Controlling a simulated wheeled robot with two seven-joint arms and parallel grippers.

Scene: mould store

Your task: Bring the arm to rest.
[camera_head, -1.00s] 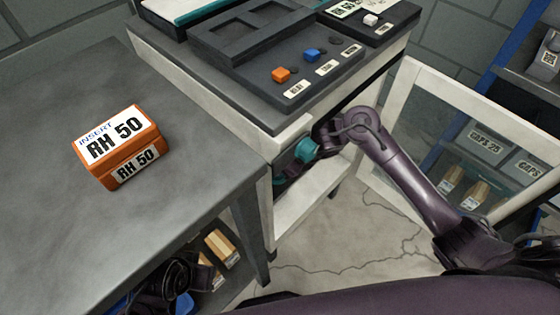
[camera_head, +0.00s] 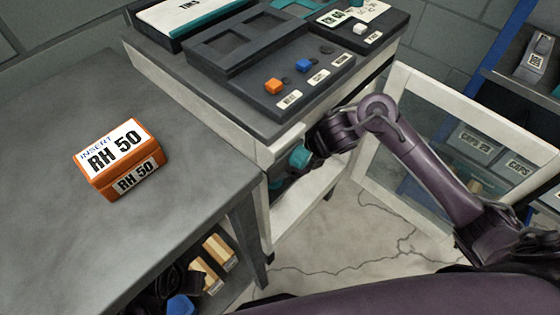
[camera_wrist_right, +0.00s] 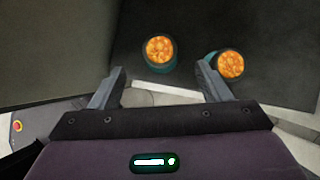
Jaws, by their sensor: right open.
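In the head view my right arm comes in from the right and bends down at the front of the grey-topped cabinet (camera_head: 258,150). Two round orange faces with teal rims, one on the left (camera_wrist_right: 160,49) and one on the right (camera_wrist_right: 230,65), show beyond the fingertips. My left gripper cannot be made out.
An orange box labelled RH 50 (camera_head: 122,160) sits on the grey table (camera_head: 50,225). A dark panel (camera_head: 330,92) with orange and blue blocks tops the cabinet. A white-framed glass door (camera_head: 385,130) stands open near my right arm. Cracked floor (camera_head: 345,235) is clear below.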

